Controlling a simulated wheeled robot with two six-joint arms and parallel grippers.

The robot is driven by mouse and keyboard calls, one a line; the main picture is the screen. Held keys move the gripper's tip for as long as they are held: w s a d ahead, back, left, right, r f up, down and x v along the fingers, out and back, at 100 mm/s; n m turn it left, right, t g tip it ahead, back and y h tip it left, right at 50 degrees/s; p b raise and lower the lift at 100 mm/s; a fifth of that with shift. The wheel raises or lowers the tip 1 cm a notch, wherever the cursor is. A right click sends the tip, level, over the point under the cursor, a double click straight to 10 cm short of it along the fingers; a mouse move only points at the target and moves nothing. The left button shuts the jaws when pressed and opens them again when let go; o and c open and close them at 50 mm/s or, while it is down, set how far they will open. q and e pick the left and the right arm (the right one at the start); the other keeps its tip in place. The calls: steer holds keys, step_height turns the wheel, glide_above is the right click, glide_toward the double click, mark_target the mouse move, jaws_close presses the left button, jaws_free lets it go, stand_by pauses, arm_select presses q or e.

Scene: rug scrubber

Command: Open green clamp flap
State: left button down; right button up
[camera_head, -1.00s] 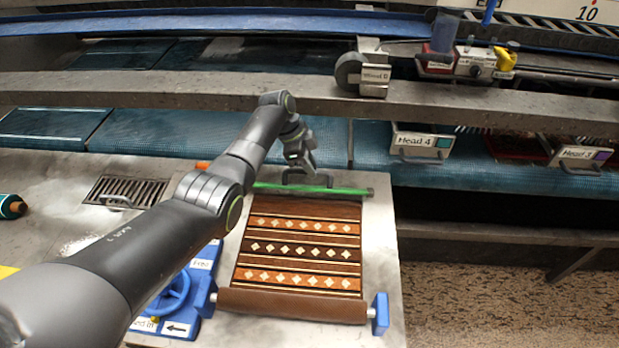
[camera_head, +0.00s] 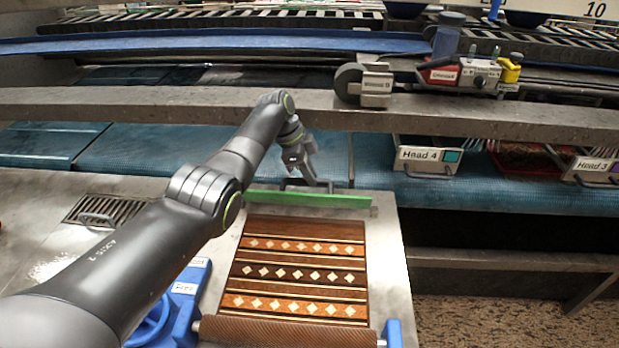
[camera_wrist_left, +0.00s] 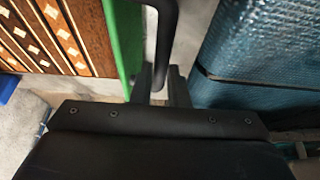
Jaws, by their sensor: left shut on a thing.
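The green clamp flap (camera_head: 305,199) is a long bar across the far end of the patterned rug (camera_head: 297,270). Its front face shows to the head camera as a green band. In the left wrist view the flap (camera_wrist_left: 124,40) runs beside the rug (camera_wrist_left: 65,35). A black bent handle (camera_wrist_left: 167,35) is on the flap's far side. My left gripper (camera_head: 311,184) is at this handle, behind the flap; in the left wrist view its fingers (camera_wrist_left: 160,84) are closed around the handle's near end. My right gripper is out of view.
A brown roller (camera_head: 285,331) lies across the rug's near end. A blue wheel unit (camera_head: 150,325) stands left of it. Behind the flap are a blue mesh strip (camera_head: 190,158) and a grey ledge (camera_head: 200,105). Head 4 box (camera_head: 425,157) sits at right.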

arm_select(q)
steer(key=shift+w, duration=0.1)
steer(key=c, duration=1.4)
jaws_free()
steer(key=shift+a+r, duration=0.15)
steer(key=shift+r, duration=0.15)
steer(key=b+v, duration=0.2)
steer(key=v, duration=1.4)
steer(key=shift+a+r, duration=0.2)
steer(key=shift+r, duration=0.1)
